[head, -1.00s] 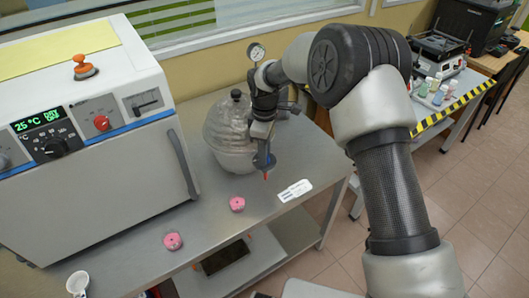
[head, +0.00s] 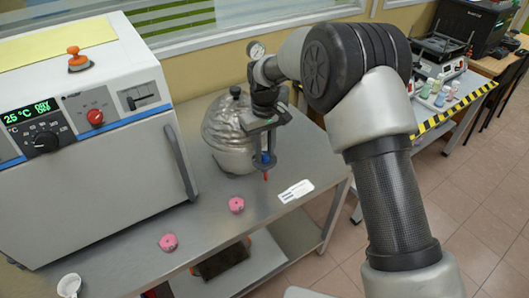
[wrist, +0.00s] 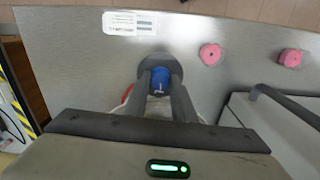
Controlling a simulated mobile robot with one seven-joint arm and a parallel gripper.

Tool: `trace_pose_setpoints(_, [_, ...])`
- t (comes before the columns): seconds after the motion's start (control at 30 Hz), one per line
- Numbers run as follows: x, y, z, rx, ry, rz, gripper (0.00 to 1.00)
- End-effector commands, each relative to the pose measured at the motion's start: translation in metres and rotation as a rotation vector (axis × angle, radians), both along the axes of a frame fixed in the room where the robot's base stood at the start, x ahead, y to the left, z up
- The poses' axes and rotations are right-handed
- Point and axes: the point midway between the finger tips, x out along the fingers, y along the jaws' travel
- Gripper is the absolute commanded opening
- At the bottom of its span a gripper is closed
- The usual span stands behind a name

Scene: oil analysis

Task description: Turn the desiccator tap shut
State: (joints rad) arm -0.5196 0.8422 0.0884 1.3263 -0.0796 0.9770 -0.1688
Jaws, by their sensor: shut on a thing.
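The desiccator (head: 226,135) is a rounded, shiny, see-through vessel with a black knob on its lid. It stands on the grey metal bench beside the oven. Its blue tap (head: 265,157) is at the vessel's front right, with a small red tip below it. My gripper (head: 264,163) reaches down over the tap from above. In the wrist view, the fingers of my gripper (wrist: 160,72) close around the blue tap (wrist: 159,81) from both sides. My gripper hides much of the vessel in the wrist view.
A white oven (head: 90,140) with a vertical handle stands close at left. Two pink pieces (head: 236,205) (head: 168,242), a white label (head: 295,191) and a white cup (head: 69,286) lie on the bench (head: 205,235).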

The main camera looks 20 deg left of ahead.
Motion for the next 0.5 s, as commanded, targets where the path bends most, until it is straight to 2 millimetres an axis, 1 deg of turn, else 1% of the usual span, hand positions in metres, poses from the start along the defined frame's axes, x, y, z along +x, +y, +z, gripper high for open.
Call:
trace_pose_setpoints(0.2, [0.0009,0.0002,0.0013,0.001,-0.003,-0.114,0.01])
trace_pose_setpoints(0.5, [0.0007,0.0007,0.0018,0.002,-0.002,-0.184,0.01])
